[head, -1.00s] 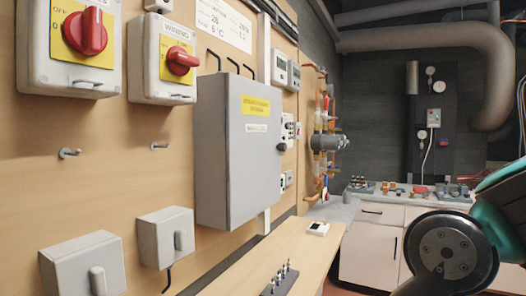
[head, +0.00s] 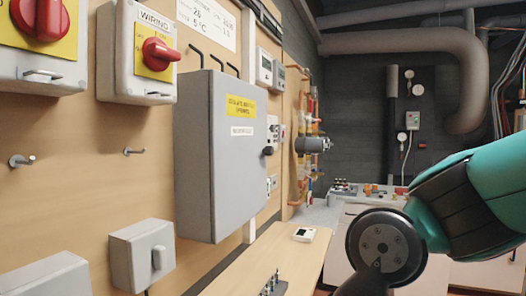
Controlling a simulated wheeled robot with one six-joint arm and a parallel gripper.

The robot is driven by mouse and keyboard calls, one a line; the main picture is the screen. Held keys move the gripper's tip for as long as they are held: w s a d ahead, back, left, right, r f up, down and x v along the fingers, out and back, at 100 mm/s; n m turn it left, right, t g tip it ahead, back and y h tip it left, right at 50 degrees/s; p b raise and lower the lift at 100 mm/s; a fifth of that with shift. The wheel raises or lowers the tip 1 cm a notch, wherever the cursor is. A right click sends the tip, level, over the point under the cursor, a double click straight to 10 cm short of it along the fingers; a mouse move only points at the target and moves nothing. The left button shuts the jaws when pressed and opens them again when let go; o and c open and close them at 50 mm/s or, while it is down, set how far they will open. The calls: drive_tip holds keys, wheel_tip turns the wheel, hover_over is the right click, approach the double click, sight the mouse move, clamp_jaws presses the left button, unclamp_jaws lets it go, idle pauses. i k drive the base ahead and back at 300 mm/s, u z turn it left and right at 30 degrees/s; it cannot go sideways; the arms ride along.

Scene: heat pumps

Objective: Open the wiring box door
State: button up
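The wiring box (head: 205,165) is a grey metal cabinet on the wooden wall board, left of centre in the head view. Its door carries a yellow label and a white label, and it looks closed. A dark round knob (head: 267,151) shows at the door's right edge; I cannot tell if it belongs to the door or to the panel behind. My teal and black arm comes in from the right, with a dark round joint at the lower right, well apart from the box. My gripper is not in the picture.
A red rotary switch marked WIRING (head: 150,52) hangs left of the box, with another red switch (head: 40,30) beyond it. A wooden ledge (head: 290,262) below holds a white device (head: 304,234) and small terminals. Pipes and a white cabinet stand at the back.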

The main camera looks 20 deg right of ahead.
sight(239, 150)
drive_tip(key=z, duration=0.25)
drive_tip(key=i, duration=0.45)
drive_tip(key=z, duration=0.5)
